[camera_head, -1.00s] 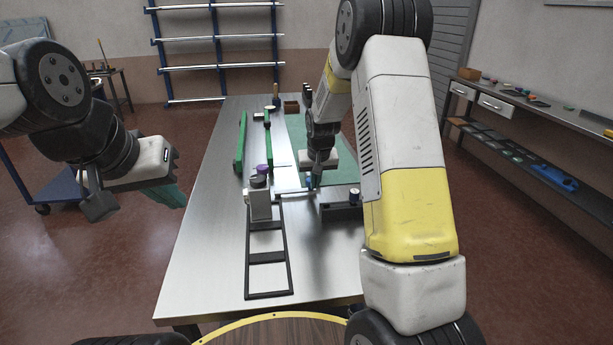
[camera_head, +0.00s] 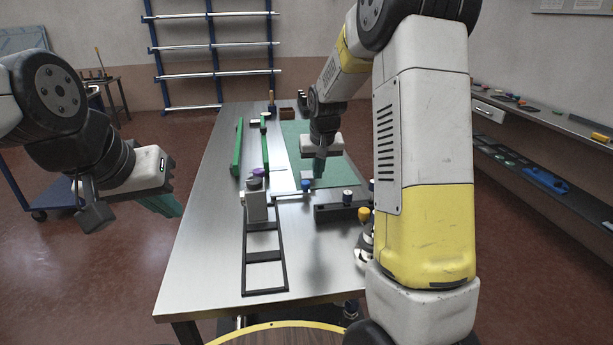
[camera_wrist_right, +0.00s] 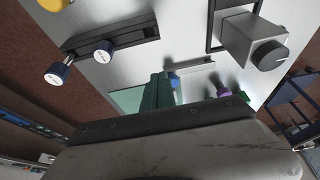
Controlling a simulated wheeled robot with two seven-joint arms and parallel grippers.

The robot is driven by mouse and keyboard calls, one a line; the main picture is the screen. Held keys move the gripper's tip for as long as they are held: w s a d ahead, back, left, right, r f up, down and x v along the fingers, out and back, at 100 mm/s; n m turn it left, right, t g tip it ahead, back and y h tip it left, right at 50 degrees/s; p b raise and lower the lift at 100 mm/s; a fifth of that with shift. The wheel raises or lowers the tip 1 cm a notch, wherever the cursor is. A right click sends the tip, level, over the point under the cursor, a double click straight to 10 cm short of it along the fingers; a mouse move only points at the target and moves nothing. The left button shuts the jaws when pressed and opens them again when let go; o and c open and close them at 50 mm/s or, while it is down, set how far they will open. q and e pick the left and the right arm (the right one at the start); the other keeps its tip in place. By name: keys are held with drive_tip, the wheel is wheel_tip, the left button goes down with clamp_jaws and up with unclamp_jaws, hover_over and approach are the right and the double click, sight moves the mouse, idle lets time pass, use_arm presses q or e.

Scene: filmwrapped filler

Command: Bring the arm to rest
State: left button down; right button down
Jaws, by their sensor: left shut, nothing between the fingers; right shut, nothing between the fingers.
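My right arm reaches over the table from the right. Its right gripper (camera_head: 319,170) is shut and empty, above the table near the green mat (camera_head: 337,172). In the right wrist view its teal fingers (camera_wrist_right: 158,90) are together, and a small blue piece (camera_wrist_right: 175,82) shows beside them. That blue piece (camera_head: 306,185) also shows in the head view, just below and left of the fingertips, apparently not held. My left gripper (camera_head: 168,206) is shut and empty, off the table's left side, over the floor.
A grey block with a knob (camera_head: 256,205) stands at a black frame (camera_head: 265,291) on the metal table (camera_head: 200,270). A dark holder (camera_head: 330,215) with capped pieces lies near my right arm. Green rails (camera_head: 238,150) lie further back. The table's front left is clear.

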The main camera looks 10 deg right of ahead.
drive_tip(key=s+r, duration=0.7)
drive_tip(key=r, duration=0.1)
drive_tip(key=s+a+r+t+y, duration=0.1)
drive_tip(key=s+r, duration=0.1)
drive_tip(key=s, duration=1)
drive_tip(key=s+a+r+t+y, duration=0.1)
drive_tip(key=s+r, duration=0.2)
drive_tip(key=s, duration=0.9)
drive_tip(key=shift+s+a+r+n, duration=0.15)
drive_tip(key=shift+s+r+n, duration=0.15)
